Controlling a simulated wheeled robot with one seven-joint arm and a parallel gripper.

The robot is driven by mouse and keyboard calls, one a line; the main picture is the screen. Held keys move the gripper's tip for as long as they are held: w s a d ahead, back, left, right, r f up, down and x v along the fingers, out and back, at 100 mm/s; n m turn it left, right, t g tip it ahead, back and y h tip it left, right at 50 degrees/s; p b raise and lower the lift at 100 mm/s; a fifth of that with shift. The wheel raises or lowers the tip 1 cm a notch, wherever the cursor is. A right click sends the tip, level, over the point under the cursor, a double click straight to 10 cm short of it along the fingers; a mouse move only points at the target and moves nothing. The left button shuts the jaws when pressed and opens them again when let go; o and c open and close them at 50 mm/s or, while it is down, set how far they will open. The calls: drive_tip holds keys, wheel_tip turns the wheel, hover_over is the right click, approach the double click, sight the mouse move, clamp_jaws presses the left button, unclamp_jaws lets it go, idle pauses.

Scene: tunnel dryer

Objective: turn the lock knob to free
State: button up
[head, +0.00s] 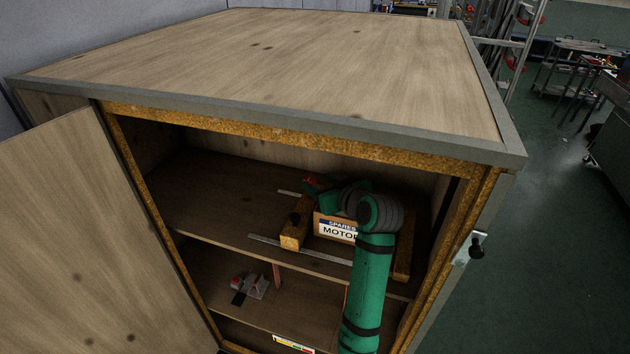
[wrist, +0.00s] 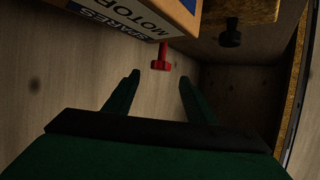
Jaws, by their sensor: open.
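A red knob (wrist: 161,58) shows in the wrist view, just past the edge of the box marked SPARES MOTOR. A black knob (wrist: 230,35) shows to its right, on a wooden block. I cannot tell by a label which is the lock knob. My gripper (wrist: 157,80) is open and empty, its two green fingers pointing towards the red knob, apart from it. In the head view my green arm reaches into the open cabinet, and a small red part (head: 311,181) shows behind the box; my fingertips are mostly hidden there.
The cabinet top (head: 270,45) hangs over the upper shelf (head: 215,205). The box (head: 335,230) and wooden block (head: 294,232) stand close to my arm. The door (head: 85,230) is open at left. A black-knobbed latch (head: 476,247) sits on the right outer edge.

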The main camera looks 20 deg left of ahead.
drive_tip(key=v, duration=0.5)
idle(0.4)
